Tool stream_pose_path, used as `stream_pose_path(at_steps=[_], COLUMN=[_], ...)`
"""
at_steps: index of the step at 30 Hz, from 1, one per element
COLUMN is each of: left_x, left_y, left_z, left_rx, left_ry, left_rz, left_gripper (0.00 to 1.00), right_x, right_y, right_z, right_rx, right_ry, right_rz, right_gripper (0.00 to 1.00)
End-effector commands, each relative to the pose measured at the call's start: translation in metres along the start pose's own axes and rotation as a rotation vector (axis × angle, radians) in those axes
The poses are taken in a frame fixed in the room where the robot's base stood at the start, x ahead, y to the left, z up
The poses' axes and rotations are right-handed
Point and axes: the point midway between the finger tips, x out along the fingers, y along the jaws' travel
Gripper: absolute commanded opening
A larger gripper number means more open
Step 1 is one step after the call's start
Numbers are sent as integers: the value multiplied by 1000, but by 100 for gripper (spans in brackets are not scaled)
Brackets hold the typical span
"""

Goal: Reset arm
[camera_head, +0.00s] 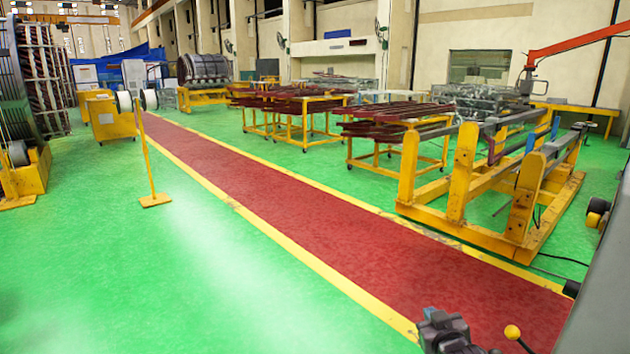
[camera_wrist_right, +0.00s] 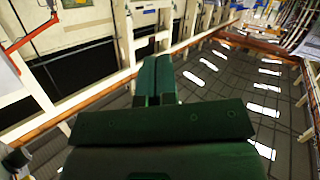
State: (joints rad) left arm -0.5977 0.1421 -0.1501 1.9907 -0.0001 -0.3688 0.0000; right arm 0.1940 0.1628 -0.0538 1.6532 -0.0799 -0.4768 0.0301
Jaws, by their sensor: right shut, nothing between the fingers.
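My right gripper (camera_head: 443,328) shows at the bottom edge of the head view, right of the middle, over the edge of the red walkway. In the right wrist view its two dark green fingers (camera_wrist_right: 155,80) lie side by side, shut, with nothing between them. They point up toward the hall's ceiling and upper wall. My left gripper and arm are not in the head view.
A red walkway (camera_head: 270,200) with yellow borders crosses the green floor. A yellow frame (camera_head: 480,195) stands at right, with yellow carts of dark red bars (camera_head: 395,130) behind it. A yellow post (camera_head: 150,165) and large stator (camera_head: 45,75) stand left. The near-left floor is clear.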

Motion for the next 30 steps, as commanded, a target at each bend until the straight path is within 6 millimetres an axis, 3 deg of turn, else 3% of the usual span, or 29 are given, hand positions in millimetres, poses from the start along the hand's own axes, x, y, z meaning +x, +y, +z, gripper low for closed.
stream_pose_path(at_steps=[1,11,21,25,30], left_x=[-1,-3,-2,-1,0], left_y=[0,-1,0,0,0], left_z=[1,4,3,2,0], left_rx=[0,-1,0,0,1], left_ry=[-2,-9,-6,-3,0], left_rz=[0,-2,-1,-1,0], left_gripper=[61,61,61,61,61], right_x=[-19,-130,-243,-272,-287], right_y=[-4,-25,-38,-39,-39], right_z=[12,81,184,212,225], right_rx=[4,72,123,131,135], right_ry=[9,-10,-233,-302,-336], right_rz=[-10,-50,-47,-40,-35], right_gripper=[0,0,0,0,0])
